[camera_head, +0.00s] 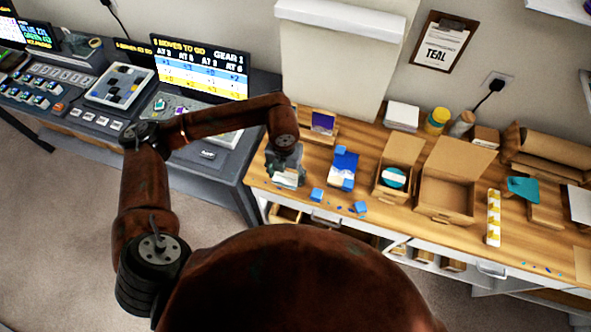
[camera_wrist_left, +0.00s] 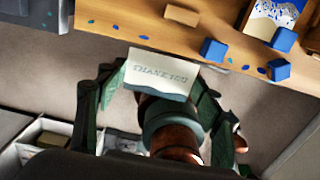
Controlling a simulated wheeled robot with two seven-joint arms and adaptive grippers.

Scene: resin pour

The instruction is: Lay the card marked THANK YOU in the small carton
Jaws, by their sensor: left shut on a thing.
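A cream card marked THANK YOU (camera_wrist_left: 160,72) is between the fingers of my left gripper (camera_wrist_left: 155,88) in the left wrist view. In the head view my left gripper (camera_head: 286,166) is shut on the card (camera_head: 285,179), over the left front part of the wooden worktop. The small open carton (camera_head: 388,193) stands to the right of the gripper, with its lid raised. A teal round thing with a pale band (camera_head: 394,178) lies in it. The card is apart from the carton. My right gripper is in neither view.
Blue cubes (camera_head: 317,194) and a blue and white sheet (camera_head: 343,166) lie between the gripper and the small carton. A larger open carton (camera_head: 446,190) stands right of it. A purple card on a wooden stand (camera_head: 323,123) is behind. Blue flecks litter the front edge.

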